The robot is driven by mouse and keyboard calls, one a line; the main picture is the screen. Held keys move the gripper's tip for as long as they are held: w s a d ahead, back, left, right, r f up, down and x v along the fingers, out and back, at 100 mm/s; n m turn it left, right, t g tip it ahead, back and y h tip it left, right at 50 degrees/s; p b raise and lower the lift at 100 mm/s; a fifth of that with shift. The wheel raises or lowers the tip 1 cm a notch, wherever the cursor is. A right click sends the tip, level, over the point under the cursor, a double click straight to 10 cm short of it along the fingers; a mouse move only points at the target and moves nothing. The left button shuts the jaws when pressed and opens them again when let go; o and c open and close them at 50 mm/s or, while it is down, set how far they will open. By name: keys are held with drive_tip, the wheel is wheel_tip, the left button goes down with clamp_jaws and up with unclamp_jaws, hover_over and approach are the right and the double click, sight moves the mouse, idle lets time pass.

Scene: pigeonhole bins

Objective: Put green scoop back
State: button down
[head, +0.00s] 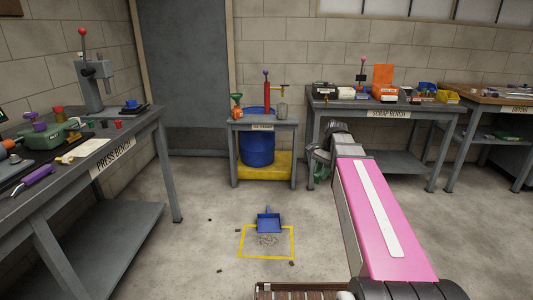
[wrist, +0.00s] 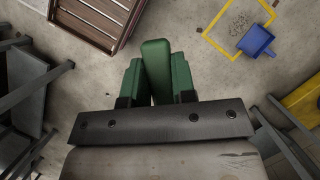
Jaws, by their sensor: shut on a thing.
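My gripper (wrist: 156,75) is shut on a green piece, the green scoop (wrist: 155,62), which stands up between the two dark green fingers in the wrist view. Only this narrow part of the scoop shows there; the rest is hidden. In the head view my arm reaches forward and a bit of green (head: 320,172) shows low beside its end, in front of the scrap bench (head: 350,104). The scoop is held above the floor, apart from any bench.
A blue dustpan (head: 268,220) lies by grey debris in a yellow floor square (head: 242,243). The press bench (head: 140,122) is left, a small stand (head: 262,123) with a blue drum (head: 256,150) at centre. A slatted brown crate (wrist: 68,36) is near me. Floor between is mostly clear.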

drive_tip(key=n+g+h, duration=0.1)
drive_tip(key=n, duration=0.3)
